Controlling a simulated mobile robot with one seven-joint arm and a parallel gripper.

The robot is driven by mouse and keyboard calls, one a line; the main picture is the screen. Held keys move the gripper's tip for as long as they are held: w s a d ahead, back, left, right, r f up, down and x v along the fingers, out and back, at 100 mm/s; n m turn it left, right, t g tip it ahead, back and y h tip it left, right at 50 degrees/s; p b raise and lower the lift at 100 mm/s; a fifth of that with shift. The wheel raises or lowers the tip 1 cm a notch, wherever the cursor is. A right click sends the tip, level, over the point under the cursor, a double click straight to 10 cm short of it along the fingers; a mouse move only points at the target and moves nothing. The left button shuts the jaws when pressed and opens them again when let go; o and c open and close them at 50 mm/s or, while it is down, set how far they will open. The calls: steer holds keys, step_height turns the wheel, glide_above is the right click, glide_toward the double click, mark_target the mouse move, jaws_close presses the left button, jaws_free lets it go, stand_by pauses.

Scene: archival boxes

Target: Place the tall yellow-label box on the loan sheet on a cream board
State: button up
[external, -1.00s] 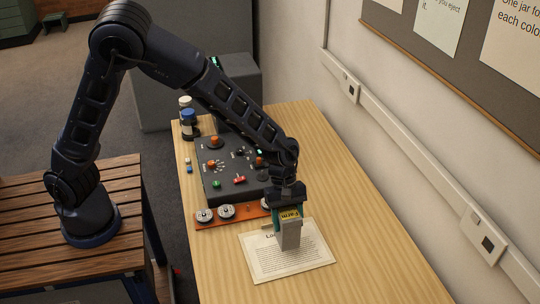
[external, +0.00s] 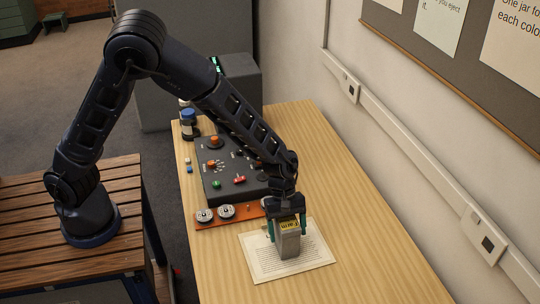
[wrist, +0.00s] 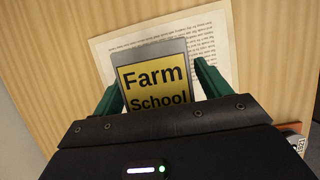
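The tall grey box (external: 289,246) has a yellow label reading "Farm School" at its upper end. It stands upright on the loan sheet, a cream board (external: 262,262) with printed text lying on the table. The box also fills the middle of the wrist view (wrist: 155,52), with the board (wrist: 215,30) behind it. My gripper (external: 287,234) is above and around the box's upper part, one green finger on each side. The fingers are spread, with a small gap beside the box. The box hides part of the board's text.
A dark control panel (external: 207,180) with coloured knobs stands behind the board. An orange strip with round dials (external: 240,213) lies close to the board's far edge. Small bottles (external: 188,118) stand at the far left. The table is clear to the right and in front.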

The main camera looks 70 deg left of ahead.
steer(key=v, duration=1.2)
steer(key=shift+r, duration=0.1)
steer(key=s+a+r+m+t, duration=0.1)
steer(key=s+a+r+m, duration=0.35)
steer(key=s+r, duration=0.35)
steer(key=s+a+r+m, duration=0.4)
steer(key=s+a+r, duration=0.1)
steer(key=s+r, duration=0.25)
steer(key=s+a+r+m+t+y, duration=0.1)
steer(key=s+a+m, duration=0.3)
steer(key=s, duration=0.6)
steer(key=s+a+r+m+t+y, duration=0.2)
steer(key=s+a+r+m+y, duration=0.1)
steer(key=s, duration=0.7)
steer(key=shift+s+a+r+m+t, duration=0.3)
steer(key=shift+a+r+m, duration=0.5)
steer(key=shift+m, duration=0.45)
steer(key=shift+a+f, duration=0.1)
